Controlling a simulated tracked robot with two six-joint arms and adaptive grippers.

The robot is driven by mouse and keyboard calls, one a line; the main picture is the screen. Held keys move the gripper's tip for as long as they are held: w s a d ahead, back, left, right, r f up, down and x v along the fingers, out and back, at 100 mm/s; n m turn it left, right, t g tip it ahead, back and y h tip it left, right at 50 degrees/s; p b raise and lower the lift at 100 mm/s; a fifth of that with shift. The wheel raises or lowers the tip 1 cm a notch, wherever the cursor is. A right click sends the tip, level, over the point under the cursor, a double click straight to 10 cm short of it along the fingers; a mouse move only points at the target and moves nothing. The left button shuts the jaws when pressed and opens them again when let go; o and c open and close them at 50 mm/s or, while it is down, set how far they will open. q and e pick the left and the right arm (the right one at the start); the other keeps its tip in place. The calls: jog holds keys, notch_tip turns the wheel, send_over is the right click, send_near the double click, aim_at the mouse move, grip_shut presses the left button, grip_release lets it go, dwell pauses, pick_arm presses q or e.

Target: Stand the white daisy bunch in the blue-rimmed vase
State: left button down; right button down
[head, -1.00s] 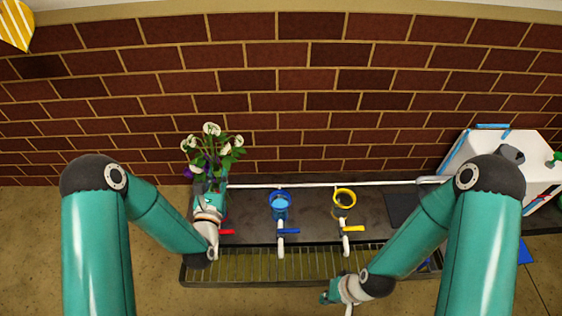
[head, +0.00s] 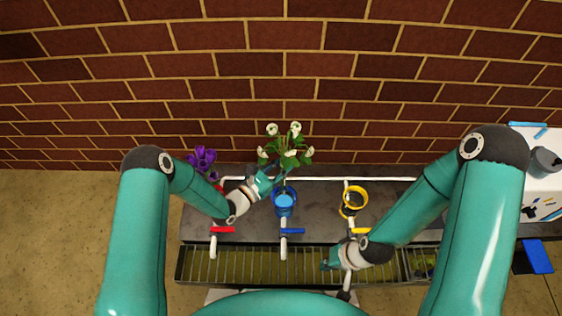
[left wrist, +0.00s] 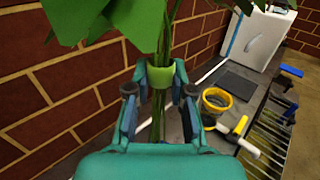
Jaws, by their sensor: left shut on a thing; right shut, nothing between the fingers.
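The white daisy bunch (head: 290,150) is upright in the head view, with white heads and green leaves. My left gripper (head: 274,176) is shut on its stems. In the left wrist view the stems (left wrist: 157,125) and a green band (left wrist: 160,76) show between the fingers. The blue-rimmed vase (head: 285,207) stands on the dark counter, and the bunch's lower end is at its back edge in the picture. I cannot tell whether the stems are inside or behind it. My right gripper (head: 328,264) is shut and empty over the grate.
A yellow-rimmed vase (head: 354,203) stands to the right. Purple flowers (head: 202,160) stand at the left, partly behind my left arm. Red (head: 223,230), blue (head: 292,231) and yellow tap handles line the front. The brick wall is close behind.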

aim_at(284, 191)
pick_arm(q)
jog(key=shift+d+f+b, duration=0.15)
jog(key=shift+f+b, duration=0.3)
jog(key=shift+f, duration=0.3)
jog(key=shift+d+f+b, duration=0.1)
jog(key=shift+f+b, duration=0.3)
jog(key=shift+f, duration=0.35)
jog(key=shift+f+b, duration=2.35)
jog(key=shift+f, duration=1.3)
jog(key=shift+f+b, duration=2.9)
jog(key=shift+b, duration=0.05)
jog(key=c, duration=0.9)
grip_release()
jog(key=shift+c, duration=0.2)
jog(key=shift+s+a, duration=0.1)
jog(key=shift+s, duration=0.05)
